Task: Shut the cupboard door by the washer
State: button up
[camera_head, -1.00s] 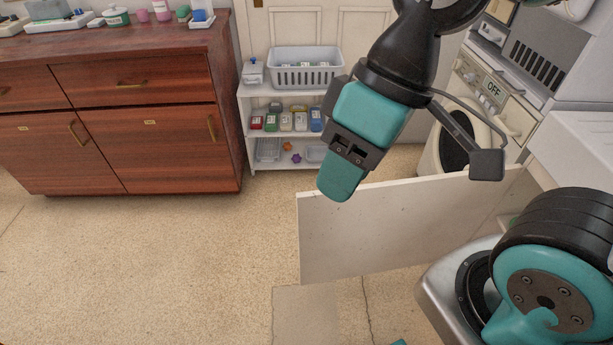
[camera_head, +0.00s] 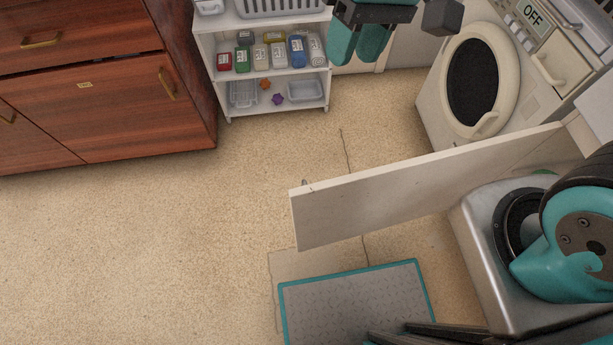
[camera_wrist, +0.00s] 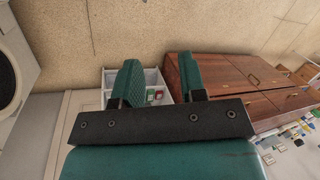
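The cupboard door (camera_head: 400,195) is a pale flat panel standing wide open, reaching left across the floor from the cupboard at the right. A small handle shows at its far left top edge. The washer (camera_head: 480,85), white with a round dark window, stands behind the door. My gripper (camera_head: 354,60) is at the top of the head view, beyond the door and apart from it. In the wrist view my gripper (camera_wrist: 158,80) has its two teal fingers spread with nothing between them. The cupboard door is not clear in the wrist view.
A white shelf (camera_head: 270,82) with bottles and bins stands at the back. A red-brown wooden dresser (camera_head: 110,100) fills the left. The floor (camera_head: 150,240) left of the door is clear. My base plate lies below the door.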

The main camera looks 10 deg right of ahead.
jog(key=w+a+f+m+g+h+b, duration=0.1)
jog(key=w+a+f, duration=0.15)
jog(key=f, duration=0.25)
jog(key=w+a+f+m+g+b, duration=0.1)
jog(key=w+f, duration=0.2)
jog(key=f, duration=0.3)
jog(key=m+h+b, duration=0.2)
jog(key=m, duration=0.1)
send_near(304, 181)
jog(key=shift+g, duration=0.4)
jog(key=x, duration=0.4)
jog(key=w+x, duration=0.1)
jog(key=x, duration=0.2)
jog(key=w+x, duration=0.1)
jog(key=x, duration=0.3)
jog(key=shift+s+f, duration=0.1)
jog(key=shift+f, duration=0.6)
jog(key=shift+c, duration=0.2)
grip_shut()
